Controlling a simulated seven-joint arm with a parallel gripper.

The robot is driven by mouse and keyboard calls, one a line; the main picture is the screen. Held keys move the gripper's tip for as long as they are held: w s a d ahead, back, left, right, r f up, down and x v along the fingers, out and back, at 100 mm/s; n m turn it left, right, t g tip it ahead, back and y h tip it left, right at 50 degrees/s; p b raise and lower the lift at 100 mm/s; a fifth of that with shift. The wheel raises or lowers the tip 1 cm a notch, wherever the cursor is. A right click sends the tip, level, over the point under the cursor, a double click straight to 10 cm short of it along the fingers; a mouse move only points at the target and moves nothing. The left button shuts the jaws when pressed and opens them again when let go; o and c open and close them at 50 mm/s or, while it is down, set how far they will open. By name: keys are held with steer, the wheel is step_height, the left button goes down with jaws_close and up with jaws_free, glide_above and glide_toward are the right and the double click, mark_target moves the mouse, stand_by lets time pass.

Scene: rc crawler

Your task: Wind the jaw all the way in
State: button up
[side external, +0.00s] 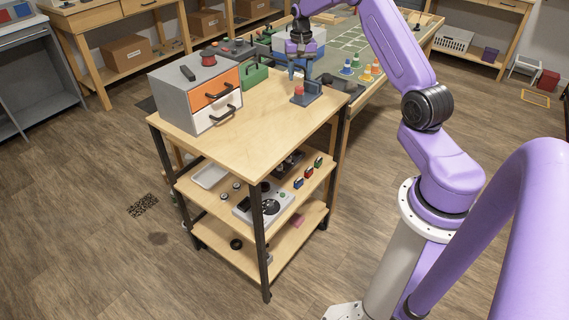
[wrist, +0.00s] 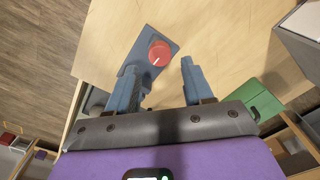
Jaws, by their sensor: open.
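A small blue-grey device (side external: 311,97) with a red round knob (side external: 299,90) sits near the right edge of the wooden trolley top. In the wrist view, the red knob (wrist: 160,53), with a pale pointer line on its face, stands on the blue-grey base (wrist: 167,45). My gripper (side external: 300,56) is above and beyond the device in the side view, apart from it. In the wrist view my gripper (wrist: 159,70) is open and empty, with the knob ahead of the gap between its fingers. The jaw is not clearly distinguishable.
A grey cabinet (side external: 172,102) with orange and white drawers stands on the trolley top (side external: 255,135). A green box-like object (side external: 255,74) is beside it. The trolley top's front is clear. A table with small cones (side external: 346,67) lies behind.

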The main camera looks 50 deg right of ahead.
mark_target(300, 87)
steer(key=shift+f, duration=2.15)
steer(key=shift+c, duration=0.3)
steer(key=c, duration=0.8)
steer(key=shift+m, duration=1.5)
steer(key=shift+c, duration=0.2)
steer(key=shift+m, duration=1.5)
